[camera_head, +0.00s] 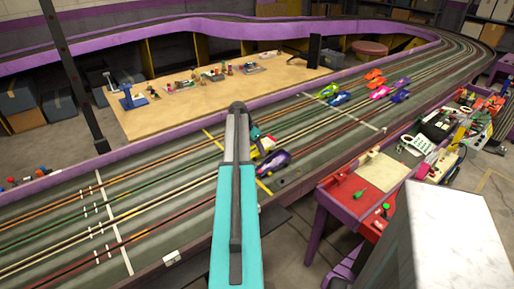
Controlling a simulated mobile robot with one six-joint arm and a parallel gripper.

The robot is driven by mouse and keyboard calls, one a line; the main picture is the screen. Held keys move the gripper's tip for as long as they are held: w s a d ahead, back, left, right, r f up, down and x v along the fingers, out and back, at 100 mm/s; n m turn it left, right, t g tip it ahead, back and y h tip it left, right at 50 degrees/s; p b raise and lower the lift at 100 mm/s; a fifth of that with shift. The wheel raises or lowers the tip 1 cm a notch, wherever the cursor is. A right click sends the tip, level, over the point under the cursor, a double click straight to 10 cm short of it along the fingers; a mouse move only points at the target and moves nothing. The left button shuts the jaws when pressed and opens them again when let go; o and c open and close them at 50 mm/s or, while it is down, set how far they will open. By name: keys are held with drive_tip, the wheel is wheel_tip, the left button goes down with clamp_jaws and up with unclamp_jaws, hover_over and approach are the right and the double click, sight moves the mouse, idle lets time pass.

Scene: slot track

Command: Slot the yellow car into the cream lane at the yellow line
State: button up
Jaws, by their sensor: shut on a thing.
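My arm reaches up the middle of the head view, and its end hides much of the spot where it works. My gripper (257,136) shows just right of the arm, low over the track. It is shut on the yellow car (267,143), of which only a small part shows. The yellow line (212,136) crosses the track, running behind my arm and out again at the lower right. The cream lane (150,207) runs between the green lane and the red lane. I cannot tell whether the car touches the track.
A dark purple car (273,163) sits close below the yellow car, by the yellow line. Several coloured cars (375,85) stand farther up the track. A red and cream side table (365,190) borders the track at the right. A wooden table (200,95) fills the track's inside.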

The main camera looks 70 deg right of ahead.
drive_tip(key=o, duration=1.3)
drive_tip(key=shift+c, duration=0.2)
drive_tip(key=b+v, duration=0.2)
drive_tip(key=v, duration=1.1)
drive_tip(key=shift+a+r, duration=0.2)
drive_tip(key=shift+r, duration=0.1)
drive_tip(key=shift+w, duration=0.1)
